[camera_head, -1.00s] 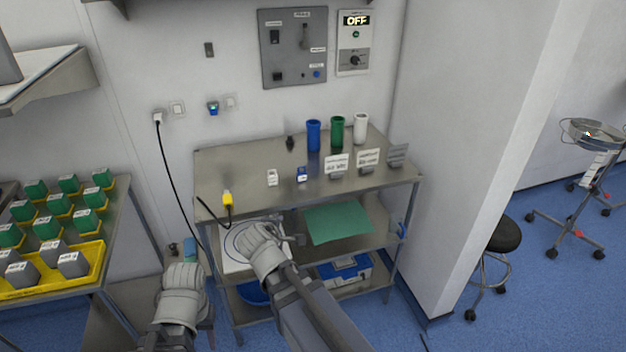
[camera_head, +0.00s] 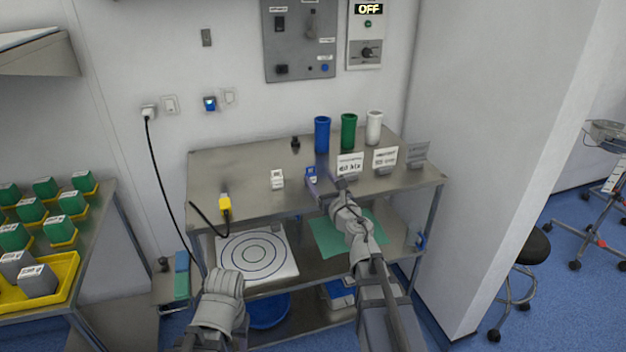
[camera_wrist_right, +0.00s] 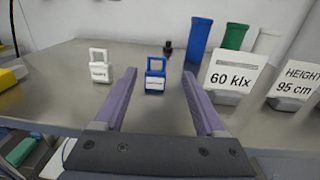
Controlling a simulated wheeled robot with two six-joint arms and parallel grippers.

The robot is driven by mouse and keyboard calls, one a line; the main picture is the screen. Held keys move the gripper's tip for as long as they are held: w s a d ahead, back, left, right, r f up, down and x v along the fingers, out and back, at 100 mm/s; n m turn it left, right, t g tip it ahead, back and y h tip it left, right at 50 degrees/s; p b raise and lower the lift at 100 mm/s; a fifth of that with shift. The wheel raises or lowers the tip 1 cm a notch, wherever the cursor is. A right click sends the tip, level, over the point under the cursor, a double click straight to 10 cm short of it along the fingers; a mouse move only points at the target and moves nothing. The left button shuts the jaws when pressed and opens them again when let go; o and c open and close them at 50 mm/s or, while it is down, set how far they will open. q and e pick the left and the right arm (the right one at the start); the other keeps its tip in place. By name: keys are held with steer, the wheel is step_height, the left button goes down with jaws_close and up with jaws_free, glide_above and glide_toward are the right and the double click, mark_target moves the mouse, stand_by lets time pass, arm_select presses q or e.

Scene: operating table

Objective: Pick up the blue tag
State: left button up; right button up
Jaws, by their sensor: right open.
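The blue tag (camera_head: 311,174) stands upright on the upper metal shelf of the cart, with a white label on its front. In the right wrist view the blue tag (camera_wrist_right: 155,76) is ahead of my right gripper, between the lines of its two purple fingers. My right gripper (camera_head: 324,184) is open and empty at the shelf's front part; in the wrist view its fingertips (camera_wrist_right: 160,72) are spread wide and do not touch the tag. My left arm (camera_head: 220,305) shows low in the head view, but its fingers cannot be made out.
A white tag (camera_head: 277,179) stands left of the blue one. Blue (camera_head: 322,134), green (camera_head: 348,131) and white (camera_head: 374,127) cups stand behind. Sign cards, including one reading 60 klx (camera_wrist_right: 232,78), stand close on the right. A yellow plug (camera_head: 225,204) lies at the left front edge.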

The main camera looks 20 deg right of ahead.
mark_target(311, 174)
steer(key=shift+w+a+f+b, duration=0.1)
steer(key=shift+w+a+f, duration=0.1)
steer(key=shift+w, duration=1)
steer(key=shift+w+a+f+b, duration=0.1)
steer(key=shift+w+a+b, duration=0.05)
steer(key=shift+w, duration=1.1)
steer(key=shift+w+a+f+b, duration=0.1)
steer(key=shift+w+a, duration=0.1)
steer(key=shift+w, duration=1)
steer(key=shift+s, duration=0.1)
steer(key=shift+c, duration=0.2)
jaws_close()
